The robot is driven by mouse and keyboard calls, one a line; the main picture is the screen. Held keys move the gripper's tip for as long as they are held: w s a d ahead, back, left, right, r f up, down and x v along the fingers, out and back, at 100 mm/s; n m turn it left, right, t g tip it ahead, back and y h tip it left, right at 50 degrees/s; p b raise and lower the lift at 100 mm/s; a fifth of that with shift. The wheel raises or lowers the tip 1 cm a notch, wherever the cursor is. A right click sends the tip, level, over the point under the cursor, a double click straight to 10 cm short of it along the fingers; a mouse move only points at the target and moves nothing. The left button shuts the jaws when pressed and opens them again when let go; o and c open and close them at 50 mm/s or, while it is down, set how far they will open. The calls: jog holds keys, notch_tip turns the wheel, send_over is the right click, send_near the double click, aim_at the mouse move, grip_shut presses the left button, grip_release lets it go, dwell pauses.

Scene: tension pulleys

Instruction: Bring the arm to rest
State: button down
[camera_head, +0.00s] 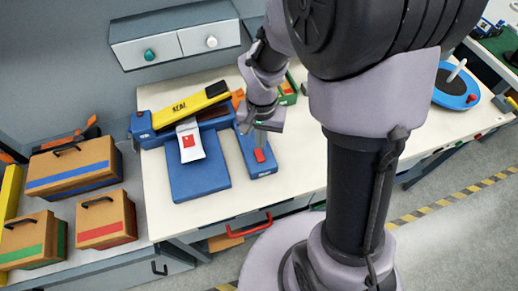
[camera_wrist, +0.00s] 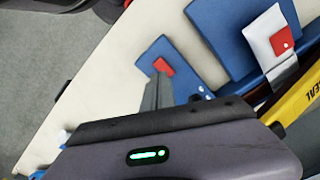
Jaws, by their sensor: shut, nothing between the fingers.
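My arm reaches over the white table (camera_head: 300,190) from the right in the head view. My gripper (camera_head: 260,142) points down, shut and empty, above a small blue box (camera_head: 254,165) with a red block or button (camera_head: 260,155) on it. In the wrist view my gripper's fingers (camera_wrist: 157,85) are together, their tips close to the red piece (camera_wrist: 163,66). I cannot tell whether they touch it. My arm hides part of the table's middle.
Left of the gripper are a blue pad (camera_head: 198,180), a silver pouch with a red square (camera_head: 190,142) and a sealer with a yellow SEAL lever (camera_head: 190,105). Brown boxes (camera_head: 70,170) stand at left. A blue round device (camera_head: 455,90) sits at right.

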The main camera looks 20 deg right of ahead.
jog(key=shift+f, duration=0.1)
jog(key=s+a+r+t+y+b, duration=0.1)
jog(key=s+a+r+t+b, duration=0.1)
jog(key=s+r, duration=0.4)
jog(key=s+a+r+n+t+y+b, duration=0.1)
jog(key=s+a+r+t+b, duration=0.1)
jog(key=s+r, duration=0.5)
jog(key=shift+r+n+t+b, duration=0.3)
jog(key=shift+r+t+b, duration=0.3)
jog(key=shift+r+t, duration=0.25)
